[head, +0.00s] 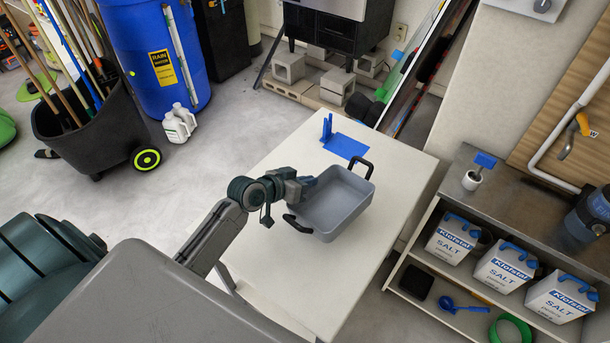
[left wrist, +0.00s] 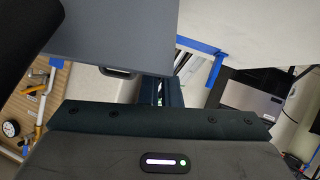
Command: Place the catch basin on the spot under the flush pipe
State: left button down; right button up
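The catch basin (head: 337,207) is a grey rectangular tub with black handles, on the white table (head: 285,285) in the head view. Its grey side also fills the upper left of the left wrist view (left wrist: 115,35). My left gripper (head: 308,183) is at the basin's left rim. Its fingers (left wrist: 162,90) look close together at the rim, but whether they grip it is unclear. The white flush pipe (head: 552,145) with a yellow valve runs along a wooden panel at the right. My right gripper is not in view.
A blue upright piece (head: 326,128) stands by the patch. A black bin (head: 90,125) and blue barrel (head: 165,55) stand left.

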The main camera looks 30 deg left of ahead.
pick_arm(q)
jog(key=s+d, duration=0.2)
jog(key=s+d+b, duration=0.1)
jog(key=s+d, duration=0.1)
jog(key=s, duration=0.1)
jog(key=s+d+r, duration=0.1)
jog(key=s+d, duration=0.1)
jog(key=s, duration=0.1)
jog(key=shift+d+b, duration=0.2)
jog(key=shift+b, duration=0.1)
jog(key=shift+s+d+r, duration=0.1)
jog(key=shift+s+d, duration=0.25)
jog(key=shift+s, duration=0.2)
jog(key=w+r+n+t+y, duration=0.1)
jog(key=w+r+n+y, duration=0.3)
jog(key=w+r, duration=0.4)
notch_tip(320, 180, up, 4)
jog(key=shift+a+f+n+y, duration=0.25)
jog(key=shift+n+y, duration=0.15)
jog(key=shift+y, duration=0.2)
jog(key=shift+w, duration=0.1)
